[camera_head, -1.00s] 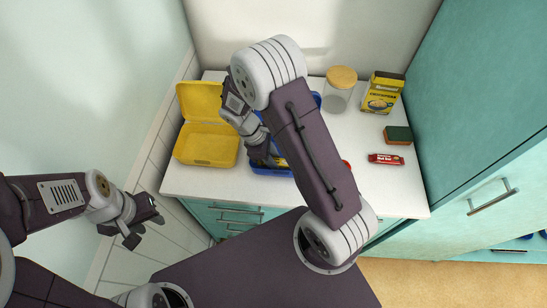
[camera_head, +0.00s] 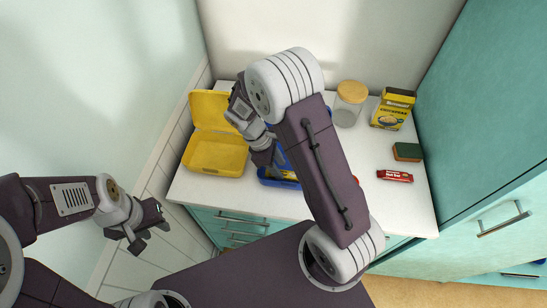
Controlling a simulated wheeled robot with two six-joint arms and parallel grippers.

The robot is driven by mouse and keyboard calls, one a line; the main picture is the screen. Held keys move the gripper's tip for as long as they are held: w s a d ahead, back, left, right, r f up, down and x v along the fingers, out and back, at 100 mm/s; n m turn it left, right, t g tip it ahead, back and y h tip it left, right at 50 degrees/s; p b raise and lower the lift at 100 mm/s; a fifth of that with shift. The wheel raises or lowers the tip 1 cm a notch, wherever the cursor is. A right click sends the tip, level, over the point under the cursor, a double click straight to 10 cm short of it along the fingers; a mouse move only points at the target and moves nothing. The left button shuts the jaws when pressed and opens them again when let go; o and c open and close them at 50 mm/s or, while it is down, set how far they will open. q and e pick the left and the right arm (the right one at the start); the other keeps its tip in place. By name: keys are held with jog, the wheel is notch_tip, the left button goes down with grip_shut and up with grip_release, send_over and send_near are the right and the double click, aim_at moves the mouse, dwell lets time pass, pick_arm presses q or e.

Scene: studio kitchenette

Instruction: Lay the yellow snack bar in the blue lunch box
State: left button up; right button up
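The blue lunch box (camera_head: 283,183) stands on the white counter, mostly hidden behind my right arm. A small yellow patch (camera_head: 289,174), which looks like part of the yellow snack bar, shows inside it beside my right gripper. My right gripper (camera_head: 268,164) points down at the left part of the blue box. Its fingertips are largely hidden, so I cannot tell whether they hold anything. My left gripper (camera_head: 148,226) is empty and open, off the counter at the left.
An open yellow lunch box (camera_head: 215,154) stands left of the blue one. At the right are a red snack bar (camera_head: 395,176), a sponge (camera_head: 407,152), a yellow carton (camera_head: 392,110) and a lidded jar (camera_head: 348,106). The front right of the counter is clear.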

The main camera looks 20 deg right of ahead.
jog(key=v, duration=0.9)
jog(key=s+d+f+m+t+y, duration=0.1)
jog(key=s+f+m+t+y, duration=0.1)
jog(key=s+m, duration=0.8)
jog(key=shift+f+m+t+y, duration=0.25)
jog(key=shift+m+t+y, duration=0.45)
jog(key=shift+m+y, duration=0.35)
